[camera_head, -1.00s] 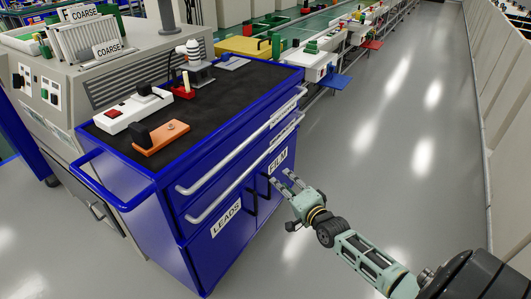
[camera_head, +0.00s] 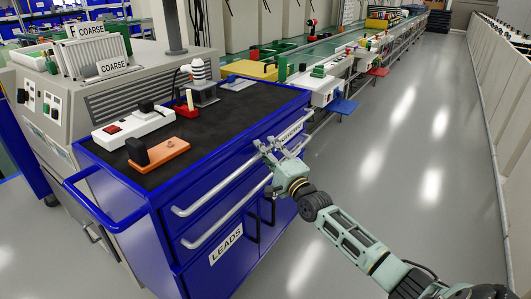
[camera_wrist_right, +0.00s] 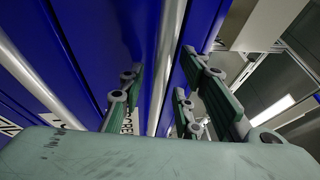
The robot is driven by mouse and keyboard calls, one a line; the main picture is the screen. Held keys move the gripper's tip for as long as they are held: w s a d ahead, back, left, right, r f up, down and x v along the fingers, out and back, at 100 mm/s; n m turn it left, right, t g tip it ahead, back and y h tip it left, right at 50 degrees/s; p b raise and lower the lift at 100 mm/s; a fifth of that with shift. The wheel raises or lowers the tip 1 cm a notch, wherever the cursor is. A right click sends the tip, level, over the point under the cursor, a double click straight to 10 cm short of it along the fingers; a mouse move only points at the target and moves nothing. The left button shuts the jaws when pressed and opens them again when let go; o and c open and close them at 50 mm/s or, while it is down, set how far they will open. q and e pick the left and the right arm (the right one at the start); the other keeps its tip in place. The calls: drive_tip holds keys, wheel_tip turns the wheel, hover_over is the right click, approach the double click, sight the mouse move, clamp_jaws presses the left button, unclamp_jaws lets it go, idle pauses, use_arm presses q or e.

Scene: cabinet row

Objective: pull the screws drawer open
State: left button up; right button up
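The blue cabinet (camera_head: 185,199) has two drawers with long silver bar handles. The upper drawer handle (camera_head: 215,187) runs above the lower drawer handle (camera_head: 212,230). My right gripper (camera_head: 268,146) is at the far end of the upper handle. In the right wrist view, its open fingers (camera_wrist_right: 160,100) stand on both sides of a silver bar (camera_wrist_right: 168,60), apart from each other. A white label (camera_wrist_right: 128,122) behind the fingers shows only part of its lettering, which looks like "CRE". The drawers look shut. The drawer label (camera_head: 291,133) in the head view is partly hidden by my gripper. My left gripper is not in view.
Lower doors carry a LEADS label (camera_head: 226,244) and black handles. A power strip (camera_head: 133,128), an orange block (camera_head: 160,153) and other items stand on the black cabinet top (camera_head: 228,119). The grey floor (camera_head: 400,170) to the right is clear.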

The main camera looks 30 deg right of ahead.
drive_tip(key=shift+w, duration=0.2)
clamp_jaws()
idle(0.6)
